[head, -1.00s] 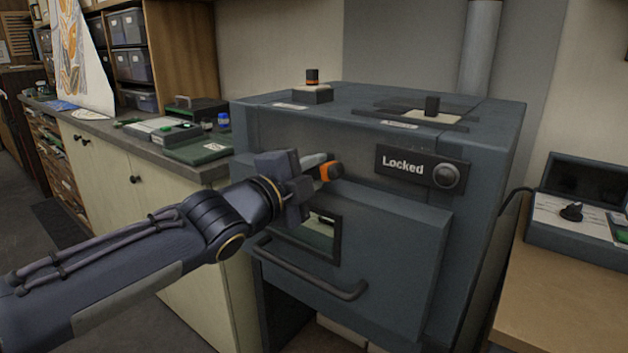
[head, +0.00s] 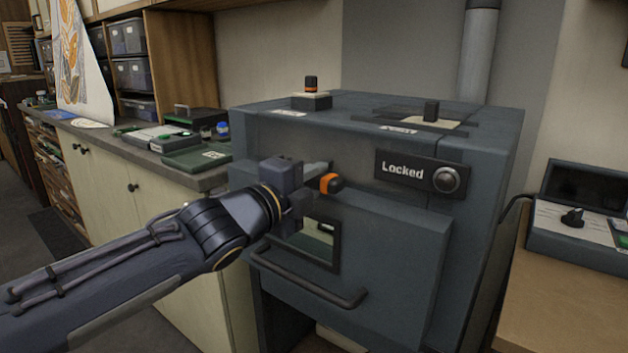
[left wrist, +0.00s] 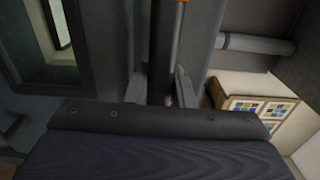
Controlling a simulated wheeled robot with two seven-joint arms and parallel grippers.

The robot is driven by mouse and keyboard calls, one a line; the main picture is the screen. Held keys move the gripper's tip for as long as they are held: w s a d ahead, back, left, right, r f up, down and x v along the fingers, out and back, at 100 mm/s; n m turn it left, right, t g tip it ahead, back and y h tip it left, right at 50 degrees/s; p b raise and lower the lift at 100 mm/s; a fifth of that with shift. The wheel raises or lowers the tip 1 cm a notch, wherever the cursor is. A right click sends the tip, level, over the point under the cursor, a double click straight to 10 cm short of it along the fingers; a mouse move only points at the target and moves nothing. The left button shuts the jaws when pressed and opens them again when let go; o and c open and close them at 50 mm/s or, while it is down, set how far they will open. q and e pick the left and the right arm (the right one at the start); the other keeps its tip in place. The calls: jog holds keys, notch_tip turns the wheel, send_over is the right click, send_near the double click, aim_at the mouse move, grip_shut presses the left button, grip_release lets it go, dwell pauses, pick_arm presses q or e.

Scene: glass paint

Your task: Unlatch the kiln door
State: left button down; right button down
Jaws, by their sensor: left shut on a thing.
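The grey kiln (head: 300,135) stands in the middle of the head view. Its door (head: 392,245) is shut, with a small window (head: 320,243) and a bar handle (head: 310,282). A latch lever with an orange band (head: 330,183) sits at the door's top edge. My left gripper (head: 310,187) is shut on the lever, from the left. In the left wrist view the lever (left wrist: 161,50) runs between the two fingers (left wrist: 160,88), with orange at the top edge. A panel (head: 405,170) on the kiln reads "Locked". My right gripper is out of view.
A bench with cabinets (head: 110,195) and a green tray (head: 195,157) stands at the left. A wooden table (head: 565,300) with a control box (head: 575,245) is at the right. A pipe (head: 479,55) rises behind the kiln.

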pick_arm(q)
jog(key=c, duration=1.2)
grip_release()
jog(key=shift+c, duration=0.2)
jog(key=p+v, duration=0.3)
jog(key=v, duration=0.4)
jog(key=shift+s+a, duration=0.25)
jog(key=shift+s, duration=0.05)
